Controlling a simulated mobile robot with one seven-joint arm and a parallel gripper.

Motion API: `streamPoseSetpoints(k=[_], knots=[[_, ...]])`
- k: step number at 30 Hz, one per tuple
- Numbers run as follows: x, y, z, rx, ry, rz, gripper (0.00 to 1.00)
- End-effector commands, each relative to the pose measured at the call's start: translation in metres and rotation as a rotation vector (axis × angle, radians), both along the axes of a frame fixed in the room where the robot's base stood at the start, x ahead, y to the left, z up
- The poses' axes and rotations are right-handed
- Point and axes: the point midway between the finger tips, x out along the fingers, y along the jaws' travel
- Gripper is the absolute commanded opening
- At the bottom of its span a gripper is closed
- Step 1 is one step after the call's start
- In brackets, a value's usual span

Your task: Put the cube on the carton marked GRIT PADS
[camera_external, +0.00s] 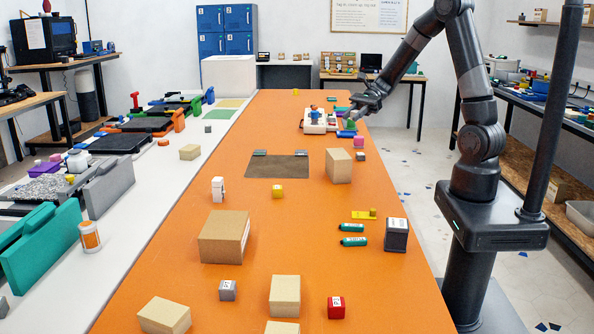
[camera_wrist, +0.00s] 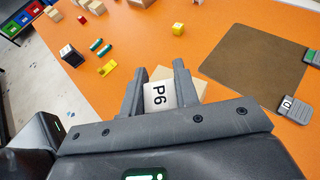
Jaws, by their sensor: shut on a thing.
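In the wrist view my gripper (camera_wrist: 157,78) is shut on a cube (camera_wrist: 160,97) whose white face is marked P6. The cube sits between the two fingers, and its side colours are mostly hidden. In the external view my gripper (camera_external: 363,106) is over the far right part of the orange table, and the held cube cannot be made out clearly. A plain tan carton (camera_external: 338,166) stands nearer on the table; a tan carton surface (camera_wrist: 191,84) shows behind the cube in the wrist view. Other cartons (camera_external: 224,238) stand in front. I cannot read GRIT PADS on any carton.
A brown mat (camera_external: 264,174) lies mid-table near a yellow cube (camera_external: 278,191). A dark box (camera_external: 396,235) and green cylinders (camera_external: 352,241) lie at right. A red cube (camera_external: 336,307) and grey cube (camera_external: 227,290) are in front. A white device (camera_external: 318,122) stands near my gripper.

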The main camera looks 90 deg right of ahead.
Motion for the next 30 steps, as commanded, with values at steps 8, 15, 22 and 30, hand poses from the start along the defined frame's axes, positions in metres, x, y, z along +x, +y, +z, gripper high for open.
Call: streamPoseSetpoints(k=[8,15,22,30], knots=[[-0.021,-0.018,0.003,0.005,0.002,-0.056,0.07],[0.014,0.016,-0.026,0.009,0.005,-0.055,0.07],[0.049,0.046,-0.054,0.007,0.003,-0.055,0.07],[0.061,0.056,-0.07,0.005,0.004,-0.059,0.07]])
